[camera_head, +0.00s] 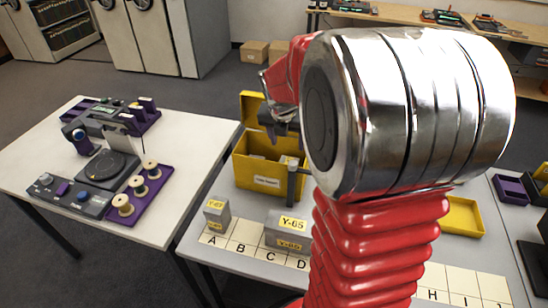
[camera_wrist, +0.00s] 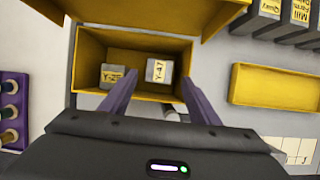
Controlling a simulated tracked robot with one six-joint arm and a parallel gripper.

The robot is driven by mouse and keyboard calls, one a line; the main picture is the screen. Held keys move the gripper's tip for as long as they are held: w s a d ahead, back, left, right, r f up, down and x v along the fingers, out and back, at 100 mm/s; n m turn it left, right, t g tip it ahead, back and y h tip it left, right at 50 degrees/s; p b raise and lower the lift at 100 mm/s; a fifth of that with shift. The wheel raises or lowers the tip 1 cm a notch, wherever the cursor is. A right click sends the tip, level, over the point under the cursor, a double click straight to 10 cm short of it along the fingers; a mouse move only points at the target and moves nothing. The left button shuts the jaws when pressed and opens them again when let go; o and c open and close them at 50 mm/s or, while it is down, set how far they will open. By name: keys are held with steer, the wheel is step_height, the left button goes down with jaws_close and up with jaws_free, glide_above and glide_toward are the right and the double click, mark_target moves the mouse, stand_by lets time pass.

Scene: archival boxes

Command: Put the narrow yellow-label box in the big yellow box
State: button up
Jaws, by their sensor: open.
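The big yellow box (camera_head: 243,178) stands open near the back of the grey table; it also shows in the wrist view (camera_wrist: 84,58). Inside it are two grey boxes with labels: a white-labelled one (camera_wrist: 160,70) that seems to read Y-47, and one reading Y-25 (camera_wrist: 113,76). My gripper (camera_wrist: 158,79) is open above the big box, its fingers on either side of the Y-47 box in the picture; contact cannot be told. A narrow grey yellow-label box (camera_head: 217,214) stands upright by square A. A wider yellow-label box, Y-65 (camera_head: 287,231), stands around C and D.
A slim grey post (camera_head: 292,183) stands at the big box's front. A shallow yellow tray (camera_head: 462,217) lies to the right, partly behind my arm. Lettered cards (camera_head: 243,248) line the front edge. A white table (camera_head: 190,150) with devices and spools stands left.

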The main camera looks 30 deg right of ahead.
steer(key=s+a+r+m+t+y, duration=0.1)
steer(key=s+a+r+m, duration=0.3)
steer(key=s+a+m, duration=0.6)
steer(key=s+a+r+m+t+y, duration=0.1)
steer(key=s+a+r+m+y, duration=0.1)
steer(key=s+a+m, duration=0.7)
steer(key=shift+s+a+r+m+t, duration=0.35)
steer(key=shift+a+r+m, duration=0.5)
steer(key=shift+a+m, duration=2.2)
steer(key=shift+d+m, duration=0.55)
steer(key=shift+c, duration=0.5)
